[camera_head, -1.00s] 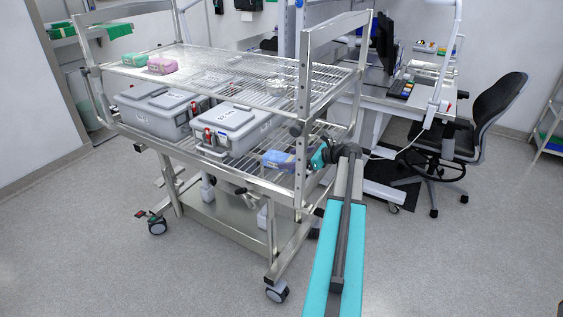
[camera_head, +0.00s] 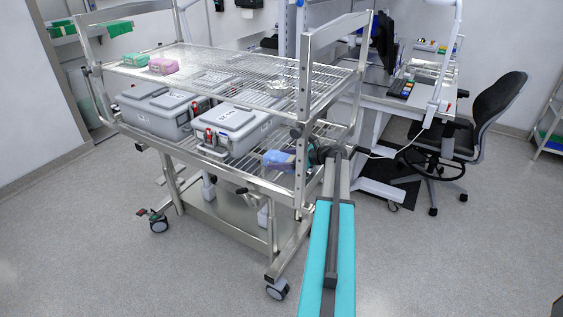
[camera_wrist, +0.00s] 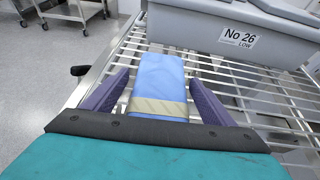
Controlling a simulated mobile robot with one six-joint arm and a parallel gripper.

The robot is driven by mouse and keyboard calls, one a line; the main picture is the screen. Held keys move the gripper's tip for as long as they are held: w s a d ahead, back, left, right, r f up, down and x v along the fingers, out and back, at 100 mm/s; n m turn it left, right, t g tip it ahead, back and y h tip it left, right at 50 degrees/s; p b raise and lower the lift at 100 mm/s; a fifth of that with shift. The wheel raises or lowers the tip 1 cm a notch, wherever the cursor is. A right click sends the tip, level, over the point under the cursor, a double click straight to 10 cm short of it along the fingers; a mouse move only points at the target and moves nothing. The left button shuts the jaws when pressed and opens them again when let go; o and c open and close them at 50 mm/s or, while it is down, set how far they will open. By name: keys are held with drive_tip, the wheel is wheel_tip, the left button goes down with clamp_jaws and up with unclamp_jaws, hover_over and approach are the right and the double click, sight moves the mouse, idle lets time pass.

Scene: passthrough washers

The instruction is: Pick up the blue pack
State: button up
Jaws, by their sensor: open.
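The blue pack (camera_wrist: 160,78) lies on the wire shelf in the wrist view, with a beige band across its near part. My gripper (camera_wrist: 160,92) is open, with one purple finger on each side of the pack and small gaps between. In the head view the blue pack (camera_head: 274,158) sits at the right end of the cart's lower wire shelf, partly hidden by the cart post. My gripper's fingers are hard to make out there, behind the post.
A grey lidded box labelled No 26 (camera_wrist: 240,35) stands just beyond the pack. Another grey box (camera_head: 160,108) is further left on the same shelf. The upper wire shelf (camera_head: 215,75) lies above, carrying green and pink packs. The cart post (camera_head: 301,150) is close to my arm.

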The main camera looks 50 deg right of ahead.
drive_tip(key=c, duration=1.3)
drive_tip(key=shift+r, duration=0.2)
drive_tip(key=shift+c, duration=0.2)
